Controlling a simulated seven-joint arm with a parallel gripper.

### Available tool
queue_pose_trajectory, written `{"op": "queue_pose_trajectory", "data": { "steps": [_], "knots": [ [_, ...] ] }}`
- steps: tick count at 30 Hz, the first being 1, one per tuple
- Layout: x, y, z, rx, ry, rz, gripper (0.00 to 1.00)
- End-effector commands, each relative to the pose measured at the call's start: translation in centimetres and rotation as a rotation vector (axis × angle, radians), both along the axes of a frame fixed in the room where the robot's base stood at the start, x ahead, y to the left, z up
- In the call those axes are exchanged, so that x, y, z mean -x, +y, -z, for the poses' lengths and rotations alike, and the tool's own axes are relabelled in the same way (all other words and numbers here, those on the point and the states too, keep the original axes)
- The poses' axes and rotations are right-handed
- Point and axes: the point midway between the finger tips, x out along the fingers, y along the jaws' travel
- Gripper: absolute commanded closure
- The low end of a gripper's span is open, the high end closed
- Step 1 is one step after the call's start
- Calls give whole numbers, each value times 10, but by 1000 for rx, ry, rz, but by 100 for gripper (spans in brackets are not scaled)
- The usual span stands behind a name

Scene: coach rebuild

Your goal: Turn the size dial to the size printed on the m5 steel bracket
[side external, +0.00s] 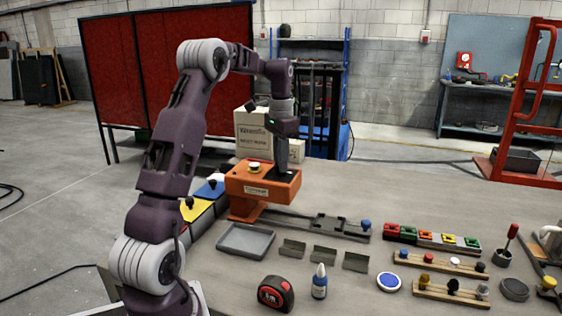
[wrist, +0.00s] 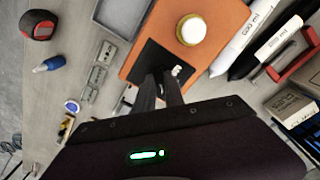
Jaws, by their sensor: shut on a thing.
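My gripper (side external: 283,166) reaches straight down onto the black panel (side external: 285,181) on top of the orange machine (side external: 265,192). In the wrist view my fingers (wrist: 164,76) are close together over that panel (wrist: 178,60). They are shut on what appears to be the size dial, which is mostly hidden between them. A small white mark shows beside the fingertips; its text and the dial setting cannot be read. Three grey steel brackets (side external: 323,254) lie in a row on the table, also seen in the wrist view (wrist: 97,75). Their printed sizes are too small to read.
A grey tray (side external: 246,240), a tape measure (side external: 276,293) and a blue-capped bottle (side external: 319,281) are in front. Coloured bins (side external: 425,237) and wooden racks (side external: 440,264) stand at the right. Cardboard boxes (side external: 253,133) are behind.

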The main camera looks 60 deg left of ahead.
Motion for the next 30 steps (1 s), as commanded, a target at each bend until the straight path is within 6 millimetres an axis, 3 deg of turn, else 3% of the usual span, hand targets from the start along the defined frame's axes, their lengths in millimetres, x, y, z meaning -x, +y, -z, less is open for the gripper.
{"op": "queue_pose_trajectory", "data": {
  "steps": [9,24,25,27,30],
  "knots": [
    [0,0,-1,-3,-3,94,100],
    [0,0,-1,-3,-3,109,100],
    [0,0,-1,-3,-3,109,81],
    [0,0,-1,-3,-3,109,67],
    [0,0,-1,-2,-2,109,65]
  ]
}}
